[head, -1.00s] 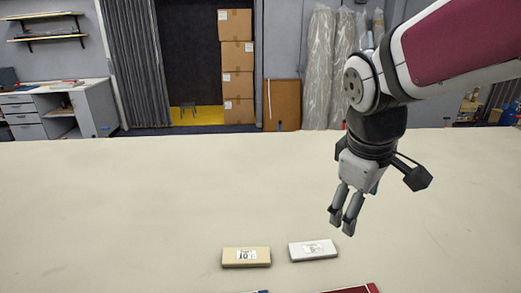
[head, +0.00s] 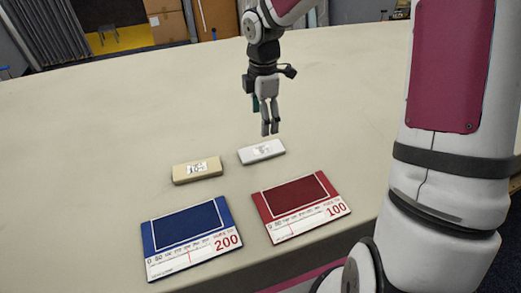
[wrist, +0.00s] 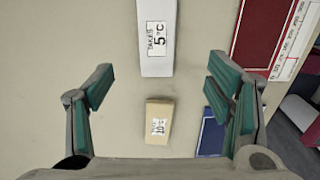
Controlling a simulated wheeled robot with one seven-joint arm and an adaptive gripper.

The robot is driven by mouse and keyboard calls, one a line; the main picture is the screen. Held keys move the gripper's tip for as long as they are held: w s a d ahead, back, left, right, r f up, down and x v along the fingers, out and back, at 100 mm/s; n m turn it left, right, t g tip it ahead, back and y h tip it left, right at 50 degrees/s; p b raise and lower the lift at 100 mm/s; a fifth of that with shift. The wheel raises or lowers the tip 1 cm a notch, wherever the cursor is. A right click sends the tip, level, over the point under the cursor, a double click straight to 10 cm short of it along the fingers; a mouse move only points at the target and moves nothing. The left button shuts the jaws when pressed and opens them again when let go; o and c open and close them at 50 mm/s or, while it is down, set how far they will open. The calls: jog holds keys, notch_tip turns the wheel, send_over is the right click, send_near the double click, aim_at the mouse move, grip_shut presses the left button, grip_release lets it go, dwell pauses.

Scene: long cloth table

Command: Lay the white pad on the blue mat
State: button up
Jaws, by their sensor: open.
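The white pad (head: 261,151) lies on the table behind the red mat, with a label on top. In the wrist view the white pad (wrist: 157,38) shows at the top, its label reading 5 °C. The blue mat (head: 190,228), marked 200, lies at the front of the table with nothing on it; only part of it shows in the wrist view (wrist: 211,132). My gripper (head: 270,133) is above the table, just behind the white pad in the head view. Its fingers (wrist: 165,97) are wide apart in the wrist view, with nothing held between them.
A tan pad (head: 197,170) lies left of the white pad, behind the blue mat. The red mat (head: 299,206), marked 100, lies right of the blue mat and is bare. The cloth table (head: 90,130) is clear at left and behind.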

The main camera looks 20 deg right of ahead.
send_over(262, 150)
jog(key=f, duration=0.7)
jog(key=shift+s, duration=0.2)
jog(key=f, duration=0.5)
jog(key=shift+w, duration=0.25)
jog(key=c, duration=1.2)
